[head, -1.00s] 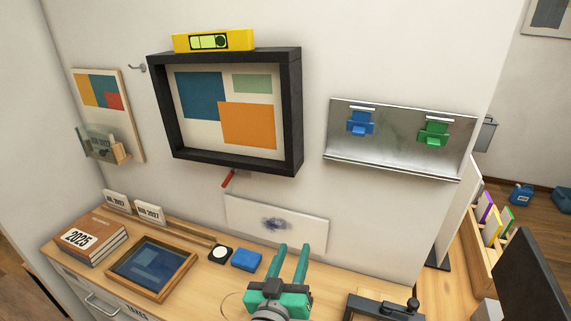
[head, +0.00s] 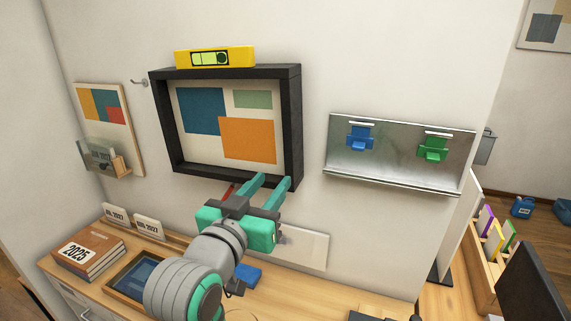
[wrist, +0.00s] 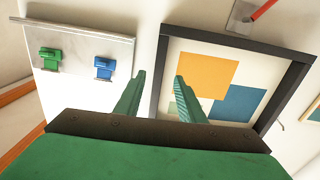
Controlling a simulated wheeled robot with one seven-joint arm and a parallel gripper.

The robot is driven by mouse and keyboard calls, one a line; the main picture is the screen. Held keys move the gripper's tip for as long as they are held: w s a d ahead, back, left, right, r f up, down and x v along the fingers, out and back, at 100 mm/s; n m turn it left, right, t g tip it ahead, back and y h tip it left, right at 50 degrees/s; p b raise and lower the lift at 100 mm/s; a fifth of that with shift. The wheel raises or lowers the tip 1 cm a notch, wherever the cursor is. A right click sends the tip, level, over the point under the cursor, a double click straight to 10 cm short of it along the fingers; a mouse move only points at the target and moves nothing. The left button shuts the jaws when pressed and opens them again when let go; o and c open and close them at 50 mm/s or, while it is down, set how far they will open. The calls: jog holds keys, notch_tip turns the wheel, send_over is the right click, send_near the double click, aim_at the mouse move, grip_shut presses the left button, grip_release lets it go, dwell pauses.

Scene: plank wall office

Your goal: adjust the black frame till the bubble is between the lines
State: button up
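The black frame (head: 292,130) hangs on the wall around a picture with blue, green and orange blocks. A yellow spirit level (head: 243,57) sits on its top edge. The level's dark bubble shows at the right side of its green vial (head: 209,58). My gripper (head: 270,183) is open and empty just below the frame's lower right corner, fingers pointing up toward it. In the wrist view the frame (wrist: 157,70) lies to the right, with one of its side bars near and between the fingertips (wrist: 162,75); contact cannot be told.
A metal wall panel (head: 345,170) with blue and green clips hangs right of the frame. Below are a wooden desk (head: 385,290), books (head: 90,250) and a red-handled thing (head: 229,190) on the wall. A wall hook (head: 138,83) is left of the frame.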

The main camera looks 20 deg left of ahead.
aim_at(288, 162)
jog(key=w, duration=1)
jog(key=shift+d, duration=0.2)
grip_shut()
